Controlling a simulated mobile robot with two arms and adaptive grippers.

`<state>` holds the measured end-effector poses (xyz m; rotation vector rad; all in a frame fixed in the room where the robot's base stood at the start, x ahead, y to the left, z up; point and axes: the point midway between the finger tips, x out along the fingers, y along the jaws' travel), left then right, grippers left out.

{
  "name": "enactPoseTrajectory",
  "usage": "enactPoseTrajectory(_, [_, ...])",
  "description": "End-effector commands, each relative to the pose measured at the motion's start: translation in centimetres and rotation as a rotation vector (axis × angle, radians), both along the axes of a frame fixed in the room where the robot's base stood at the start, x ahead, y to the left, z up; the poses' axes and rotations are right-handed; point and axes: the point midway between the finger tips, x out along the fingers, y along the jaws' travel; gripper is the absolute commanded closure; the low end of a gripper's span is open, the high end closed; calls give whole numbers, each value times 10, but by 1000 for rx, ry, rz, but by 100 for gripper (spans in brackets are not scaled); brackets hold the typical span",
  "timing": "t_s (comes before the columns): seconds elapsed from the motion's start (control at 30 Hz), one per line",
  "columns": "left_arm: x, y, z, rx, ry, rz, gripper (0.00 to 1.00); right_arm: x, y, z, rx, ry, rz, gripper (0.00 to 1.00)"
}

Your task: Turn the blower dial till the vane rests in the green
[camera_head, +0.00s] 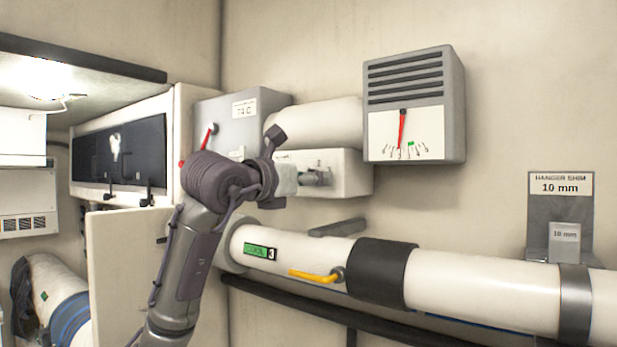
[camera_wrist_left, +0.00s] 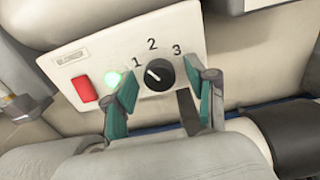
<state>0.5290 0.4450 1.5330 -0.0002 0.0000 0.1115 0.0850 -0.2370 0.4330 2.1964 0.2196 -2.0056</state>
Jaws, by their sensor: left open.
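The blower panel (camera_wrist_left: 75,73) is a white box with a black round dial (camera_wrist_left: 159,74), numbered 1, 2 and 3. The dial's white pointer line faces the 1 side. My left gripper (camera_wrist_left: 168,97) is open, with one teal-padded finger on each side of the dial; I cannot tell if either touches it. In the head view my left gripper (camera_head: 315,178) is at the front of the blower box (camera_head: 350,172) and hides the dial. The grey vented gauge (camera_head: 455,105) has a red vane (camera_head: 402,130) hanging down, its tip left of the green mark (camera_head: 411,146).
A red switch (camera_wrist_left: 85,89) and a lit green lamp (camera_wrist_left: 112,78) sit left of the dial. Below the blower box a white pipe (camera_head: 470,290) carries a yellow lever (camera_head: 314,276). A grey box with a red lever (camera_head: 240,118) stands to the left.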

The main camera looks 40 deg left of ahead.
Motion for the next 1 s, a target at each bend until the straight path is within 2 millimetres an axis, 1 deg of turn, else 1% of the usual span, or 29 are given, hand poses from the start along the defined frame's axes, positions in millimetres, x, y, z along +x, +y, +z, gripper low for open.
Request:
enactPoseTrajectory(0.1, [0, 0, 0, 0, 0, 0, 43, 0, 0, 0, 0, 0, 0, 60])
enactPoseTrajectory(0.13, [0, 0, 0, 0, 0, 0, 46, 0, 0, 0, 0, 0, 0, 60])
enactPoseTrajectory(0.37, [0, 0, 0, 0, 0, 0, 85, 0, 0, 0, 0, 0, -1, 60])
enactPoseTrajectory(0.4, [0, 0, 0, 0, 0, 0, 91, 0, 1, 0, 1, -1, -1, 60])
enactPoseTrajectory(0.47, [0, 0, 0, 0, 0, 0, 100, 0, 1, 0, 1, -1, -1, 60])
enactPoseTrajectory(0.77, [-1, 0, 1, 37, 4, 0, 100, 0, 4, 2, 5, -1, -3, 60])
enactPoseTrajectory(1.0, [-1, 1, 1, 171, 21, 2, 100, 0, 4, 9, 5, -1, -3, 60])
